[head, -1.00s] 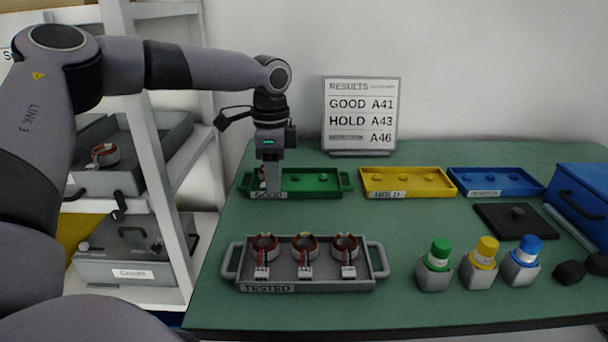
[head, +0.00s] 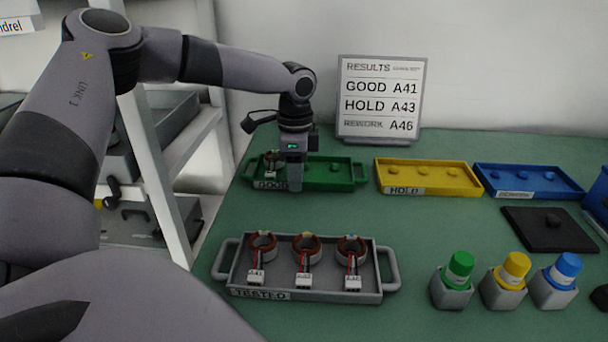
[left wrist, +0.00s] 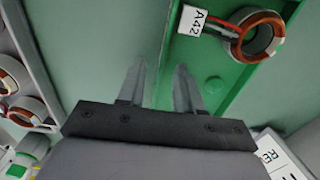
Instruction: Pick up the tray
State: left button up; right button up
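The grey tray labelled TESTED (head: 315,296) lies on the green table with a handle at each end. Three copper-wound stators (head: 306,250) with white tags stand in it. The green tray labelled GOOD (head: 318,184) is behind it and holds one stator (head: 272,163) at its left end. That stator shows tag A42 in the left wrist view (left wrist: 254,36). My left gripper (head: 295,188) points down at the front of the green tray. In the left wrist view its two fingers (left wrist: 160,85) are apart with nothing between them. My right gripper is not in view.
A yellow HOLD tray (head: 430,188) and a blue tray (head: 525,192) are to the right of the green one. Green, yellow and blue-capped bottles (head: 508,283) stand at front right. A results board (head: 380,98) stands behind. A shelf rack (head: 165,165) is at left.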

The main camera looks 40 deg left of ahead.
pick_arm(q)
jog(key=shift+f, duration=0.25)
grip_shut()
jog(key=shift+w+r, duration=0.1)
